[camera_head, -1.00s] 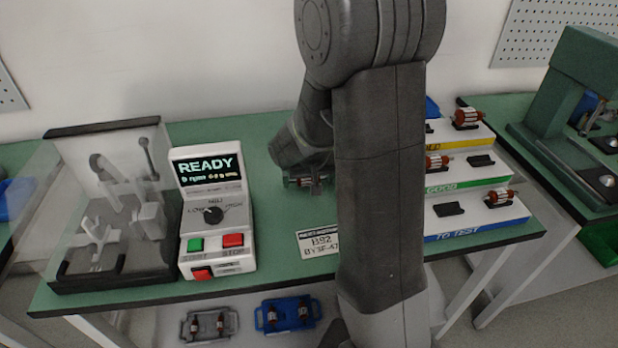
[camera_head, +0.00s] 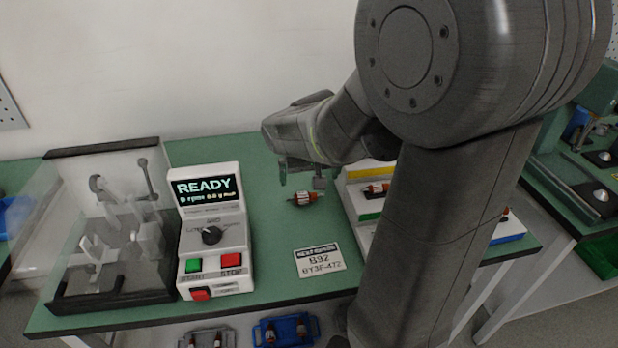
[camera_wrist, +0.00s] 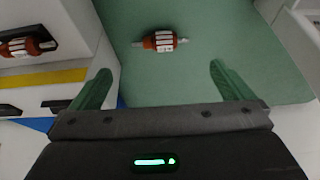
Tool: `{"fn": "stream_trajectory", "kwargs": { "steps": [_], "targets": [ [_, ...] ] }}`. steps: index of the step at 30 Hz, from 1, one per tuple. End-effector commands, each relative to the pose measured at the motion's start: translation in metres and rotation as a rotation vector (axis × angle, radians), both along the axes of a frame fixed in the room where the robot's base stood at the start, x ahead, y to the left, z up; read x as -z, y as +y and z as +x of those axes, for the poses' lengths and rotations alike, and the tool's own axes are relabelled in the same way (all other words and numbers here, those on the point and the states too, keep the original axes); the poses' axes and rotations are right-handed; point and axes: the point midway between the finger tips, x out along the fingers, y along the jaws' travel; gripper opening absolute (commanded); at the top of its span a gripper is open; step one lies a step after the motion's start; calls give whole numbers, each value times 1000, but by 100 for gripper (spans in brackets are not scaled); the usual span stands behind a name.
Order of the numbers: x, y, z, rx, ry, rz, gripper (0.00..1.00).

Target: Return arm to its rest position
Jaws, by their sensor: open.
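My gripper (camera_head: 302,172) hangs over the green bench top (camera_head: 290,240), left of the stepped rack. In the wrist view its two green fingers (camera_wrist: 160,88) are spread wide with nothing between them. A red and white rotor (camera_head: 304,199) lies on the bench below and in front of the gripper. The same rotor shows in the wrist view (camera_wrist: 160,41), beyond the fingertips and apart from them. My arm crosses the right half of the head view and hides much of the rack.
The stepped rack (camera_head: 366,208) holds rotors on its steps. The test panel (camera_head: 212,225) reads READY, beside a clear-covered fixture (camera_head: 110,220) at left. A label plate (camera_head: 319,260) lies on the bench. Blue (camera_head: 286,330) and grey trays sit below. A green machine (camera_head: 580,150) stands right.

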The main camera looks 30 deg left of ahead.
Motion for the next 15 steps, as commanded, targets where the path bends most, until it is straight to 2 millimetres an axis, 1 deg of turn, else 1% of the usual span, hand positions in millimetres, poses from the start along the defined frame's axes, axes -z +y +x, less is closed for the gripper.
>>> {"fn": "stream_trajectory", "kwargs": {
  "steps": [10,15],
  "targets": [
    [1,0,0,0,1,-1,100],
    [15,3,4,0,2,-3,100]
  ]
}}
